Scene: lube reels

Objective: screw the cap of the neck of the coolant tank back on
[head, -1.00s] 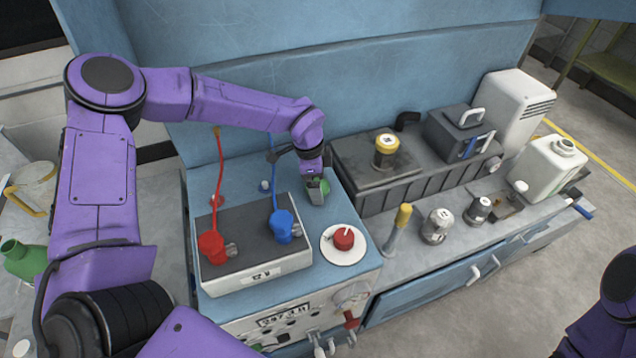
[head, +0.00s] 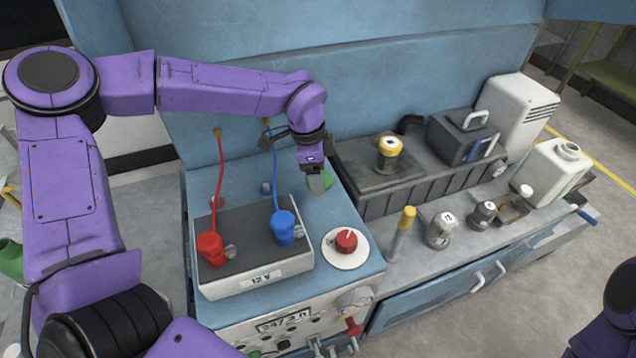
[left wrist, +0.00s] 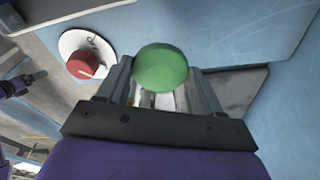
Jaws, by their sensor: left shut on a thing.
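My left gripper (head: 314,180) is shut on a green round cap (head: 322,181), over the back right part of the blue cabinet top. In the left wrist view the cap (left wrist: 160,68) sits between the fingertips, its round face towards the camera. A white tank (head: 553,170) with an open round neck (head: 568,150) stands at the right end of the bench, well away from the gripper; it looks like the coolant tank. My right gripper is out of view; only a piece of purple arm shows at the lower right.
A grey battery box (head: 262,278) with red (head: 209,248) and blue (head: 284,228) clamps stands left of a red knob (head: 346,240). Between cabinet and white tank are a yellow-capped filler (head: 389,152), a dark handled box (head: 462,135), a yellow-topped post (head: 406,219) and small grey caps.

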